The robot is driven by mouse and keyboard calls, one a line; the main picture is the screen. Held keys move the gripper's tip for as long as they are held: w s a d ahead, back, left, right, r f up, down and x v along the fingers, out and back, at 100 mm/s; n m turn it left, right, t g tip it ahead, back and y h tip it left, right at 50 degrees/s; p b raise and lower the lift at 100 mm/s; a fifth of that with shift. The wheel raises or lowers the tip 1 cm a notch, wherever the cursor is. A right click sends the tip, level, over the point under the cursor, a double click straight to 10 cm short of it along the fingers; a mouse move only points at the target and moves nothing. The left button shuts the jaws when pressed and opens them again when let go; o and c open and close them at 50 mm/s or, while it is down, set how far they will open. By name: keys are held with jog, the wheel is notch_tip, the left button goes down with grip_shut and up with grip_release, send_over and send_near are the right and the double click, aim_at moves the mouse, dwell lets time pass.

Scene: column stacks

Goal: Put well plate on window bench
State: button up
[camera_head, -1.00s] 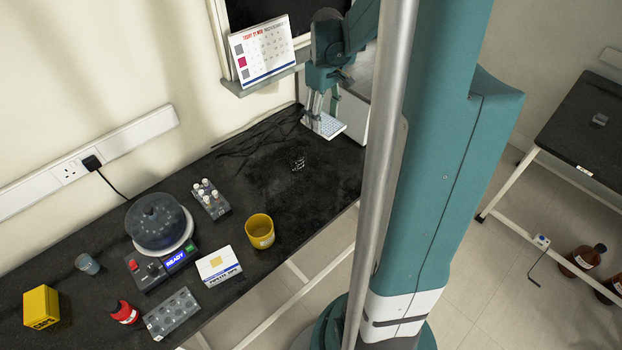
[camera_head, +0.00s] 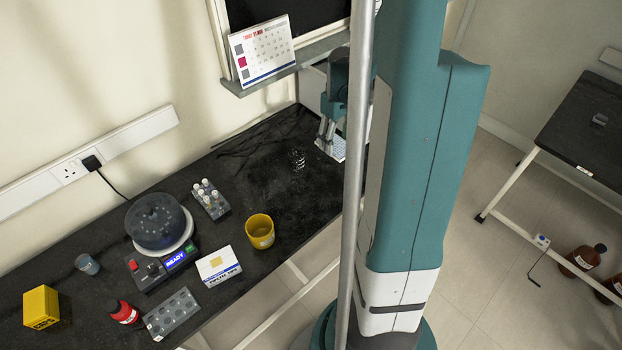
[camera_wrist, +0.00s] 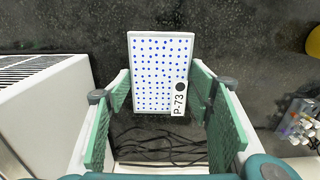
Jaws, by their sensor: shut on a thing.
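The well plate (camera_head: 337,150) is white with rows of blue dots. In the wrist view the well plate (camera_wrist: 160,70) lies between the green finger pads and shows a label reading P-73. My gripper (camera_head: 327,130) is shut on it, and its fingertips also show in the wrist view (camera_wrist: 160,88). The plate is over the far right part of the black bench (camera_head: 265,195) below the window. I cannot tell whether it touches the bench top. My arm column partly hides the plate's right side in the head view.
A white vented box (camera_wrist: 38,105) stands close to the left of my gripper in the wrist view. A calendar (camera_head: 263,50) sits on the sill. A yellow cup (camera_head: 260,231), a vial rack (camera_head: 210,199) and a centrifuge (camera_head: 158,225) stand leftward. Another black bench (camera_head: 585,135) is at right.

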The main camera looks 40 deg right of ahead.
jog(key=shift+f, duration=0.45)
send_over(334, 168)
jog(key=shift+w+f+b, duration=0.15)
jog(key=shift+f+b, duration=0.2)
jog(key=shift+f, duration=2.55)
jog(key=shift+f+b, duration=0.3)
jog(key=shift+f, duration=1.8)
jog(key=shift+f, duration=0.1)
jog(key=o, duration=0.9)
